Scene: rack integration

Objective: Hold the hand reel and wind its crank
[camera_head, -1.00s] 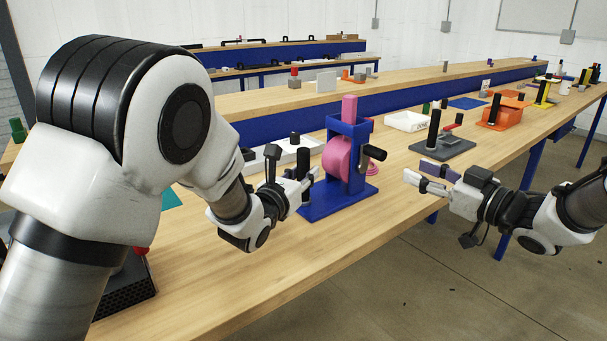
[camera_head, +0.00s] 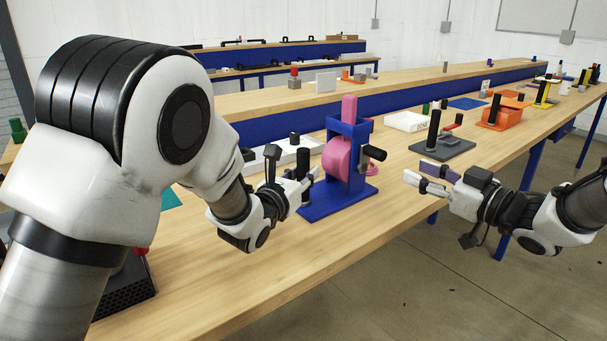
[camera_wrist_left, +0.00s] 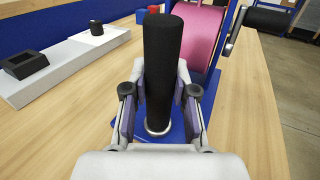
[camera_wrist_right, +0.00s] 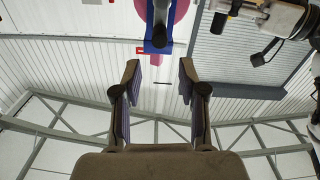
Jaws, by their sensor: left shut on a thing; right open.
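The hand reel stands upright on the wooden bench, with a blue frame (camera_head: 347,128), a pink drum (camera_head: 338,158) and a blue base (camera_head: 338,200). A black upright handle (camera_head: 303,163) rises from the base's left side; it also shows in the left wrist view (camera_wrist_left: 162,65). My left gripper (camera_head: 309,180) is shut on this handle. The crank with its black grip (camera_head: 374,152) sticks out on the reel's right side; the left wrist view also shows the grip (camera_wrist_left: 267,18). My right gripper (camera_head: 424,178) is open and empty, to the right of the crank and apart from it.
A white tray (camera_head: 407,122) and a dark grey plate with a black post (camera_head: 442,147) stand behind my right gripper. A white fixture (camera_head: 272,158) lies behind the black handle. The bench edge runs below my right gripper.

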